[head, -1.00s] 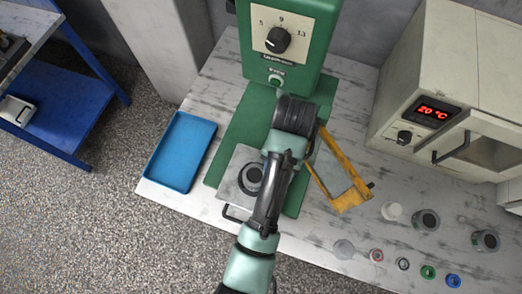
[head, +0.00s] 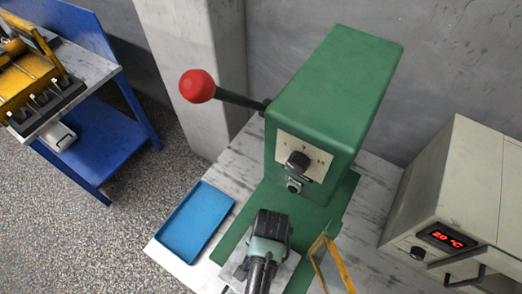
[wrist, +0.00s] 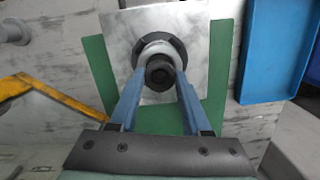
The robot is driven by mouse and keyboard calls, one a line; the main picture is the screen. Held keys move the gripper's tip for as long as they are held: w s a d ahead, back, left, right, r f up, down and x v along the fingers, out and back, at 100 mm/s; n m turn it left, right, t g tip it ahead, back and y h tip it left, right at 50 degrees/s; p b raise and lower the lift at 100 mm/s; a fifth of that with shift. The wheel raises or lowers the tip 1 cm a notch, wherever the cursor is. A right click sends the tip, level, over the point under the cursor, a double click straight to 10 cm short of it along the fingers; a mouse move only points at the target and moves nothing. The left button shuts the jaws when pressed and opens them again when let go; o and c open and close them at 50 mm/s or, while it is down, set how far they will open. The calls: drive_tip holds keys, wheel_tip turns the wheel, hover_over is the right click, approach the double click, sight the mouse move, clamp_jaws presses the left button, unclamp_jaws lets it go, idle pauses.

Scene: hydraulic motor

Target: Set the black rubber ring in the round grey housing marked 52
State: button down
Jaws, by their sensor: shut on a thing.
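In the wrist view, my gripper (wrist: 160,78) has its two blue fingers closed on a small dark round piece (wrist: 160,71). I cannot tell for sure that it is the black rubber ring. Behind it is a pale round part (wrist: 156,49) inside a dark collar (wrist: 176,45) on a square metal plate (wrist: 120,22). Whether the held piece touches the pale part is unclear. In the head view my arm's wrist covers the fingers and most of the plate. No mark 52 is readable. A grey round body (wrist: 14,30) shows at the wrist view's left edge, too cropped to identify.
The green press (head: 325,110) with a red-knobbed lever (head: 198,86) stands behind the plate. A blue tray (head: 196,222) lies left. A yellow frame (head: 333,262) stands close on the right. An oven (head: 455,200) is further right.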

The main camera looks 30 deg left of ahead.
drive_tip(key=shift+s+f, duration=0.15)
drive_tip(key=shift+f, duration=0.85)
drive_tip(key=shift+c, duration=1.8)
unclamp_jaws()
drive_tip(key=shift+w, duration=0.2)
wheel_tip(320, 180, up, 12)
drive_tip(key=w, duration=0.1)
drive_tip(key=shift+w+d+b, duration=0.15)
drive_tip(key=shift+b, duration=0.25)
